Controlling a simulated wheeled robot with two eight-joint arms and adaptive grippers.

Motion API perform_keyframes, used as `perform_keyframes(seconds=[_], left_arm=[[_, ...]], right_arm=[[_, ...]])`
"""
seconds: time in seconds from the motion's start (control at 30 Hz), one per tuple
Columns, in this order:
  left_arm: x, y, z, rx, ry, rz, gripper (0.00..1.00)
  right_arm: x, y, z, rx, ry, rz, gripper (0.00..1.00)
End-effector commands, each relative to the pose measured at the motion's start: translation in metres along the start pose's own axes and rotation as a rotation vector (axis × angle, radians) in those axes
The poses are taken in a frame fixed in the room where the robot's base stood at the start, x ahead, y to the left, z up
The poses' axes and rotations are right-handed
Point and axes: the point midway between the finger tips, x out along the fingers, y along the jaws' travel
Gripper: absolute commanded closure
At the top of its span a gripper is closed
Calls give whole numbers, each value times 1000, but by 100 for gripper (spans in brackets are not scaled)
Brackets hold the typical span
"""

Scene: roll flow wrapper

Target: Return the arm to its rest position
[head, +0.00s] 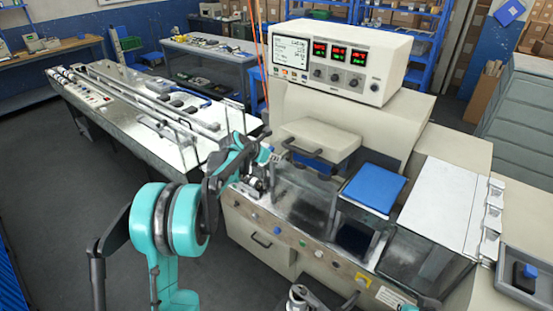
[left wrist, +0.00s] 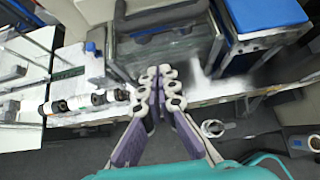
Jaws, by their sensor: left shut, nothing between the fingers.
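My left arm comes up from the lower left in the head view. Its gripper (head: 258,178) is at the left end of the flow wrapper (head: 300,205), beside the cream hood with the dark handle (head: 318,143). In the left wrist view the fingers of my left gripper (left wrist: 160,88) are together with nothing between them, over the machine's front edge. At the bottom edge of the head view, part of what looks like my right gripper (head: 300,296) shows, mostly cut off.
A control box with red and green displays (head: 342,58) stands on the machine. A blue pad (head: 375,187) lies right of the hood. A long conveyor table (head: 140,105) runs at the left. A grey tray (head: 520,277) is at the far right. The floor (head: 60,190) at left is clear.

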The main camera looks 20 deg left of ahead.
Motion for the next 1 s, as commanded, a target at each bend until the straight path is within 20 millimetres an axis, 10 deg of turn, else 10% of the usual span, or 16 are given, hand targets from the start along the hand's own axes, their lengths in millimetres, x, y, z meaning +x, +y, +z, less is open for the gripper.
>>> perform_keyframes(seconds=[0.47, 1.0], left_arm=[[-11, -17, -8, 133, 19, 3, 100], [-114, -150, -130, 1388, 194, -51, 100]], right_arm=[[10, 0, 7, 0, 0, 0, 100], [74, 0, 53, 0, 0, 0, 100]])
